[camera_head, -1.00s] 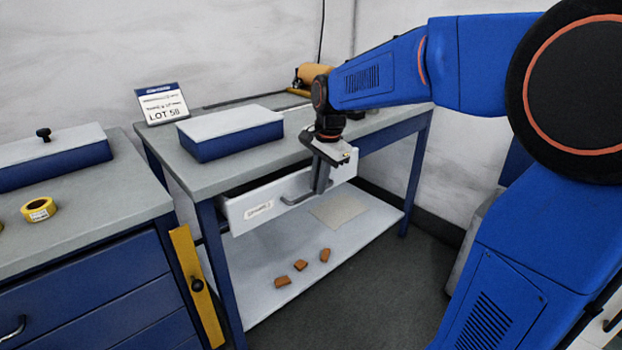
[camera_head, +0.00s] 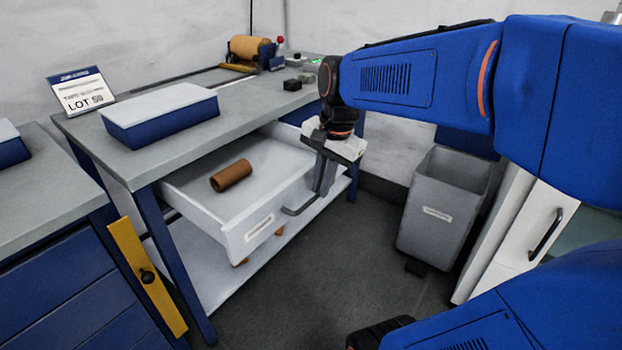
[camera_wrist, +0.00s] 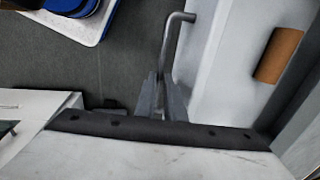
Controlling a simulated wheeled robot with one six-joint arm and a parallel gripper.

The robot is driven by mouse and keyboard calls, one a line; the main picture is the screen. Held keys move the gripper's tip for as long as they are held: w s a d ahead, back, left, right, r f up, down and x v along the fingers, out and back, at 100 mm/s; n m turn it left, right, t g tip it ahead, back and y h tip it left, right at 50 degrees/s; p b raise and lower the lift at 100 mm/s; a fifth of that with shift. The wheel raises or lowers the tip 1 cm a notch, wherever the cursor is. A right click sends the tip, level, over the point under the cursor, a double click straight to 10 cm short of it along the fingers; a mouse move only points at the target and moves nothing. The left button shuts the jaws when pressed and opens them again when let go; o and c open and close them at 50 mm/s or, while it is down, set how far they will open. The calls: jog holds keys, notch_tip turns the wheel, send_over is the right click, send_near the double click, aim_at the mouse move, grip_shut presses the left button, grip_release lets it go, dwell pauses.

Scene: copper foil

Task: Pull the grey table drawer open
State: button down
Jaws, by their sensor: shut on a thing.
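The light grey table drawer (camera_head: 252,229) is pulled well out from under the grey-topped table (camera_head: 180,143). A copper-coloured roll (camera_head: 231,175) lies inside it; the roll also shows at the right of the wrist view (camera_wrist: 278,55). My gripper (camera_head: 322,190) is at the drawer front, shut on the grey bar handle (camera_head: 300,208). In the wrist view the fingers (camera_wrist: 163,95) close on the handle (camera_wrist: 174,38), whose bent end stands out beyond them. The exact contact between fingers and handle is partly hidden.
A blue box with a pale lid (camera_head: 160,117) and a LOT 58 sign (camera_head: 80,93) stand on the table. A grey bin (camera_head: 440,210) stands on the floor at right. A blue cabinet with a yellow strip (camera_head: 147,277) is at left. Floor before the drawer is clear.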

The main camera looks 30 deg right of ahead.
jog(key=shift+s+d, duration=0.1)
jog(key=shift+s, duration=0.1)
jog(key=c, duration=2.1)
grip_release()
jog(key=shift+r, duration=0.15)
jog(key=s+r, duration=0.1)
jog(key=r, duration=0.4)
jog(key=s+d+r, duration=0.1)
jog(key=r, duration=0.5)
jog(key=s+r, duration=0.1)
jog(key=r, duration=0.5)
jog(key=shift+d, duration=0.15)
jog(key=shift+f, duration=0.15)
